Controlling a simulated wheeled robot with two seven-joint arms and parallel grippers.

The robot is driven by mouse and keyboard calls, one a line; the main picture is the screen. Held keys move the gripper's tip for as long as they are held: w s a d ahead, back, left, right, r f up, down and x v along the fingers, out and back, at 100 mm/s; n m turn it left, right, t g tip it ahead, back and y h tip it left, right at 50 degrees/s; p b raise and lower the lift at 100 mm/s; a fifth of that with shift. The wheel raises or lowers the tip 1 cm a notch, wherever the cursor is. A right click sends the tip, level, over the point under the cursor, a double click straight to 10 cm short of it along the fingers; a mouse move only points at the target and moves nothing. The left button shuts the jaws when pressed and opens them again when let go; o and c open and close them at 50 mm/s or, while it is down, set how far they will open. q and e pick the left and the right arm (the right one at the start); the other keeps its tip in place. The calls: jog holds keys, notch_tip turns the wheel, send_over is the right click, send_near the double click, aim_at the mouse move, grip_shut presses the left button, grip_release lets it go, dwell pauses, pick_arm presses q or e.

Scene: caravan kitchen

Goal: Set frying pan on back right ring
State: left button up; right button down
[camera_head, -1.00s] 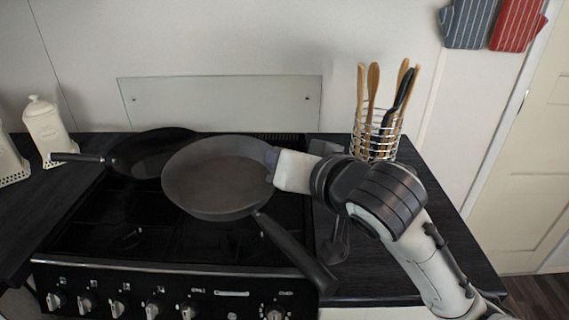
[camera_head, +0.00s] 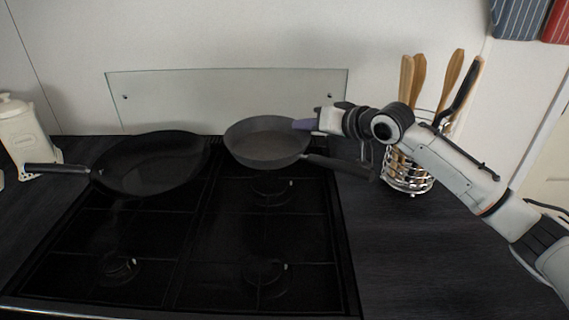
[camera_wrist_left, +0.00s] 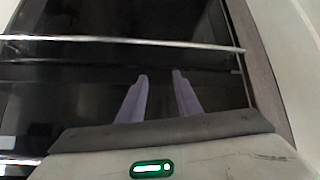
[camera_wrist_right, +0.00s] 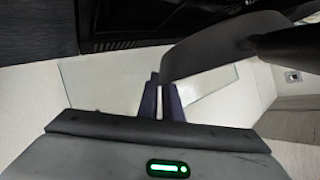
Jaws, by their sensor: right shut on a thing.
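The grey frying pan (camera_head: 262,143) is over the back right of the hob, its dark handle (camera_head: 338,165) pointing right. My right gripper (camera_head: 303,124) is shut on its right rim. In the right wrist view the pan's side (camera_wrist_right: 212,52) meets the fingertips (camera_wrist_right: 161,84). The back right ring (camera_head: 271,188) shows just in front of the pan. The pan looks roughly level; I cannot tell whether it touches the hob. My left gripper (camera_wrist_left: 161,76) is open and empty in front of the dark oven front; it is outside the head view.
A wide black pan (camera_head: 152,166) sits on the back left, close beside the grey pan. A glass splashback (camera_head: 220,92) stands behind. A wire utensil holder (camera_head: 408,178) is right of the handle. A white canister (camera_head: 25,130) stands left. The front rings (camera_head: 120,267) are clear.

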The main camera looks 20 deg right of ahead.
notch_tip(320, 180, down, 8)
jog(key=shift+r, duration=0.15)
dwell(0.3)
jog(key=c, duration=1.9)
grip_release()
jog(key=shift+f, duration=0.2)
jog(key=shift+c, duration=0.2)
jog(key=shift+s+r, duration=0.1)
jog(key=shift+r, duration=0.05)
jog(key=v, duration=1)
jog(key=shift+s+d, duration=0.1)
jog(key=shift+d, duration=0.05)
jog(key=shift+s+r+b, duration=0.3)
jog(key=shift+s+r, duration=0.1)
jog(key=shift+s, duration=0.35)
